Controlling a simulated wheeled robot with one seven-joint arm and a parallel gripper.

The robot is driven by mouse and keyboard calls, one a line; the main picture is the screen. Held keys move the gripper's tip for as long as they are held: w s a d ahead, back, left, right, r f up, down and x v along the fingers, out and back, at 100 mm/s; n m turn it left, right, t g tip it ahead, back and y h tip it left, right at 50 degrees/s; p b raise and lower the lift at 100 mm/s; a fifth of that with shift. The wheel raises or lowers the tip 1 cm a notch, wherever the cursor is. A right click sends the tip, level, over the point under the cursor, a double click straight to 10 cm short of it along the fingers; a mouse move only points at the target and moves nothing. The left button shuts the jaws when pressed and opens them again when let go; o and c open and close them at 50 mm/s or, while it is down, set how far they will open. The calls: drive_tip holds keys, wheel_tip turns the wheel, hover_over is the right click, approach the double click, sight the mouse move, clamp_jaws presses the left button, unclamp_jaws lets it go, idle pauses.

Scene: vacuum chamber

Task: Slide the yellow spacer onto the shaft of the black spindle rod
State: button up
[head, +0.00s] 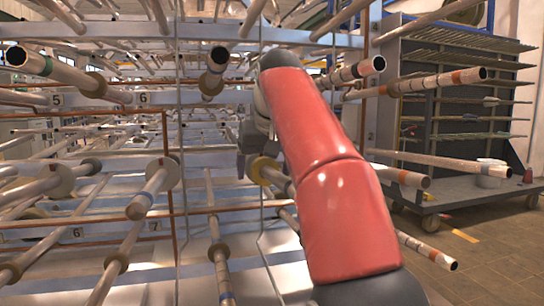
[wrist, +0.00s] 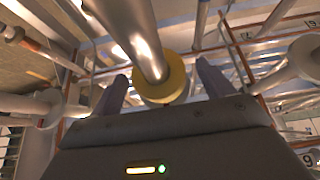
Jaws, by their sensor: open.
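The yellow spacer (head: 260,169) is a ring at the centre of the head view, just below my gripper (head: 250,150). In the wrist view the yellow spacer (wrist: 175,84) lies between the two fingers of my gripper (wrist: 161,72), which are apart on either side of it. A shiny metal rod (wrist: 143,38) meets the spacer's middle, and the spacer appears to be around it. I cannot tell whether the fingers touch the spacer. No rod is clearly black all over, so I cannot tell which is the black spindle rod. My red arm hides part of the rods behind it.
Many metal rods with coloured bands stick out of the rack, including one at upper left (head: 62,72) and one at right (head: 440,80). A pale-ringed rod (head: 155,185) is left of my gripper. A wheeled cart (head: 470,200) stands right, with open floor before it.

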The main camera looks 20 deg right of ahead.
drive_tip(key=shift+w+f, duration=0.2)
drive_tip(key=shift+f, duration=0.15)
drive_tip(key=c, duration=1.1)
drive_tip(key=shift+w, duration=0.25)
drive_tip(key=o, duration=1.1)
